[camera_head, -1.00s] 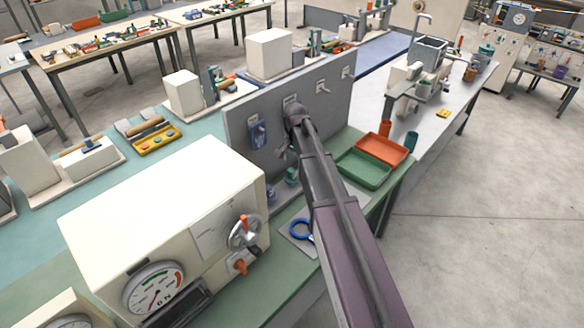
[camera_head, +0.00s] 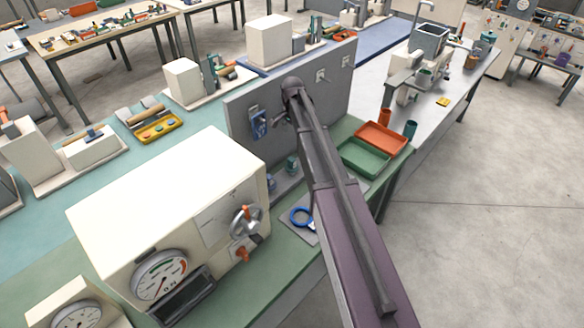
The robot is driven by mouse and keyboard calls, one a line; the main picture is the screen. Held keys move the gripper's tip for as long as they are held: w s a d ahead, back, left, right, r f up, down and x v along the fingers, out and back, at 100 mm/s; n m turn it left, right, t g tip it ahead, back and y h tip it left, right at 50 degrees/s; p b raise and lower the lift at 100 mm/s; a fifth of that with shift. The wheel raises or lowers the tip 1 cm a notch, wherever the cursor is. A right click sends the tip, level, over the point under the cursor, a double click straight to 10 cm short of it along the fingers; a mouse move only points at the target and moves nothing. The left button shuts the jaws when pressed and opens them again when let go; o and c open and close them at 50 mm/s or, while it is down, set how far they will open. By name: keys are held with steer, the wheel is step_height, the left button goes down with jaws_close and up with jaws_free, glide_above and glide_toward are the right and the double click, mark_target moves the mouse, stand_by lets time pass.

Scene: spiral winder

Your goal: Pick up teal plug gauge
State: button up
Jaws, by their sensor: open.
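My gripper (camera_head: 279,120) is small and dark at the far end of my arm, in front of the grey upright panel. Its jaws look open, with nothing seen between them. A small teal piece (camera_head: 291,163) stands below it near the panel's foot, apart from the gripper and partly beside my arm. A blue-teal piece (camera_head: 271,182) sits lower left of that. Both are too small to tell which is the plug gauge. My arm hides part of the bench beyond them.
The grey panel (camera_head: 238,118) carries a blue item (camera_head: 259,124) on a hook. A cream tester with a dial (camera_head: 150,200) fills the near left. A blue ring (camera_head: 300,217) lies near my arm.

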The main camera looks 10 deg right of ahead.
mark_target(292, 159)
steer(key=shift+f+b, duration=3.85)
steer(key=shift+f, duration=0.2)
steer(key=shift+f, duration=0.15)
step_height(292, 159, down, 5)
steer(key=b, duration=0.5)
steer(key=shift+a, duration=0.15)
jaws_close()
